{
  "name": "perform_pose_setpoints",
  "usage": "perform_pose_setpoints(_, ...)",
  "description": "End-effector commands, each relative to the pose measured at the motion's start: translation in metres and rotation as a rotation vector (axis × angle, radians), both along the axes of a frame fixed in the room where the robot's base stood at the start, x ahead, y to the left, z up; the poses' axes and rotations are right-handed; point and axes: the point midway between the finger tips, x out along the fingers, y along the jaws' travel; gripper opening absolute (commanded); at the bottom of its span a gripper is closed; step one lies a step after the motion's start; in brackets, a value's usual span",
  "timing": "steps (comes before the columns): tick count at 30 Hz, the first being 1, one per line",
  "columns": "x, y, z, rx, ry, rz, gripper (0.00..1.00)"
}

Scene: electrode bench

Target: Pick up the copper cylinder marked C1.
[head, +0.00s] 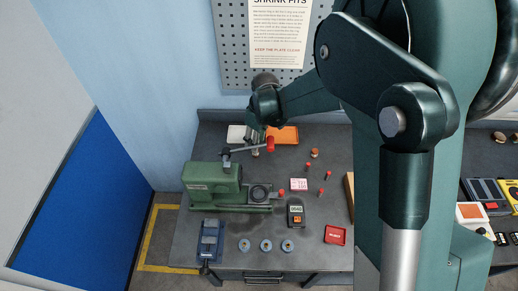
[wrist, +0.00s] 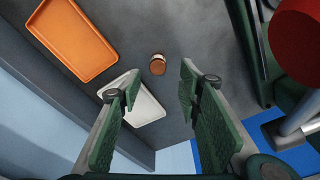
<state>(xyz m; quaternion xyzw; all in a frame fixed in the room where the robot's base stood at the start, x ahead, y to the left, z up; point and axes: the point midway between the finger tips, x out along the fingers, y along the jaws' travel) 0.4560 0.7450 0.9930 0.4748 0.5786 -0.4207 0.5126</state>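A small copper cylinder (wrist: 157,64) stands on the grey bench in the wrist view, near the corner of a white tray (wrist: 137,100). It is just beyond and between my fingertips, apart from both; no mark is readable on it. My gripper (wrist: 160,84) is open and empty, its two green fingers spread on either side of the cylinder's line. In the head view my gripper (head: 254,140) hangs over the back of the bench by the trays and largely hides that spot. Another copper-coloured piece (head: 314,153) stands right of the orange tray (head: 285,135); its mark is unreadable.
A green press (head: 212,180) with a red-knobbed lever (head: 270,144) stands close to my gripper. Several small red-topped pieces, a pink-and-white card (head: 298,184) and a meter (head: 296,212) lie further right and forward. The wall is just behind the trays.

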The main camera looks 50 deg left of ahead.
Motion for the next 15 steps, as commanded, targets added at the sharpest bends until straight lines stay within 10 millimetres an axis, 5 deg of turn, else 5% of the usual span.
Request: perform_pose_setpoints(15,0.0000,0.0013,-0.0091,0.000,0.000,0.000,0.35)
